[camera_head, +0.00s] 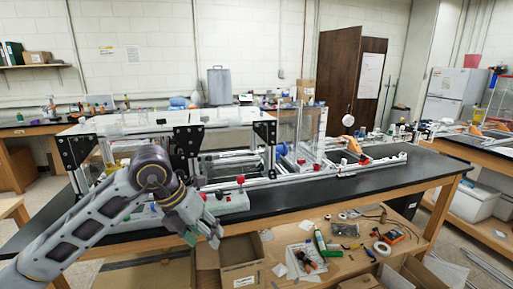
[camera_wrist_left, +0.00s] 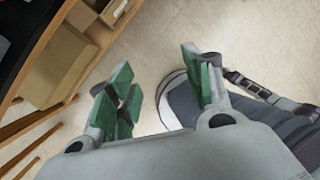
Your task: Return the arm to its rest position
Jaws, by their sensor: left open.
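My left arm (camera_head: 95,215) comes in from the left of the head view and is bent in front of the bench. My left gripper (camera_head: 206,236) points down and to the right near the bench's front edge. In the left wrist view its green-padded fingers (camera_wrist_left: 162,92) are apart with nothing between them, above the pale floor. My right gripper is in neither view.
The extrusion frame (camera_head: 222,122) stands on the black-topped bench (camera_head: 290,198) behind my left arm. Cardboard boxes (camera_head: 240,262) sit below the bench edge, close to the gripper. A lower wooden surface (camera_head: 345,262) holds tools and tape. Floor (camera_wrist_left: 220,25) shows under the gripper.

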